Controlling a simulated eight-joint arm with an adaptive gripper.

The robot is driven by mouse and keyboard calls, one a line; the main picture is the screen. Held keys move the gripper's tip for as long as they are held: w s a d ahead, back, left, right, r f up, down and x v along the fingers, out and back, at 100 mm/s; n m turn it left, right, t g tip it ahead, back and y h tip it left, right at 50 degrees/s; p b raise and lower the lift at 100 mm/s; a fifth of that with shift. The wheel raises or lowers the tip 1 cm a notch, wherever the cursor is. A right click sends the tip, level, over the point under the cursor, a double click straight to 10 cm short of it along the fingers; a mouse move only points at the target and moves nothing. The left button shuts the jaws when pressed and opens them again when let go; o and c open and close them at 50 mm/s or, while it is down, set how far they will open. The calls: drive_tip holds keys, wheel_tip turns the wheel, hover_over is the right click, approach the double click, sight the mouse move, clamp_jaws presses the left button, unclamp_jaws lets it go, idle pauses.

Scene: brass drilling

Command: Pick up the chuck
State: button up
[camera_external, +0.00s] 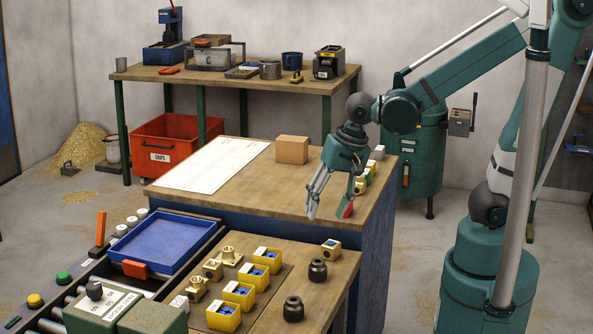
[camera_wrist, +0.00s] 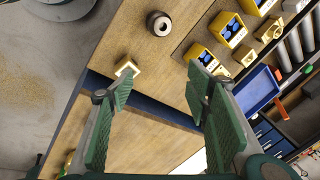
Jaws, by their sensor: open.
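Two dark, round, ring-like pieces that look like chucks stand on the front wooden bench: one (camera_external: 317,270) near its right edge, the other (camera_external: 293,308) nearer the camera. In the wrist view one dark chuck (camera_wrist: 158,23) shows at the top, with a hole in its upper face, beyond my fingertips. My gripper (camera_external: 329,211) is open and empty, pointing down above the wooden worktop, behind the chucks and apart from them. Its two green-padded fingers (camera_wrist: 160,82) are spread wide in the wrist view. A second chuck does not show there.
Yellow boxes (camera_external: 239,294) and brass fittings (camera_external: 231,256) stand left of the chucks. A blue tray (camera_external: 165,240) is farther left. A cardboard box (camera_external: 292,149) stands behind my gripper.

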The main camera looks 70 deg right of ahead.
sight(318, 261)
drive_tip(key=a+f+m+g, duration=0.1)
drive_tip(key=f+m, duration=0.1)
drive_tip(key=a+f+m+p, duration=0.1)
drive_tip(key=a+f+m, duration=0.1)
drive_tip(key=m, duration=0.1)
drive_tip(key=a+f+m+g+p, duration=0.1)
drive_tip(key=a+f+m, duration=0.1)
drive_tip(key=shift+w+a+f+m+g, duration=0.15)
drive_tip(key=shift+w+f+m+g, duration=0.15)
drive_tip(key=shift+f, duration=0.05)
drive_tip(key=shift+s+a+f+m+g, duration=0.15)
drive_tip(key=shift+a+f+m, duration=0.1)
drive_tip(key=shift+f+m, duration=0.2)
drive_tip(key=shift+s+a+f+m+g, duration=0.15)
drive_tip(key=shift+a+f+m, duration=0.1)
drive_tip(key=shift+f+m, duration=0.15)
drive_tip(key=shift+w, duration=0.1)
drive_tip(key=shift+f, duration=1.3)
drive_tip(key=shift+f, duration=0.15)
drive_tip(key=shift+d+f+b, duration=0.15)
drive_tip(key=shift+f+b, duration=0.85)
drive_tip(key=shift+f, duration=1.45)
drive_tip(key=c, duration=1.3)
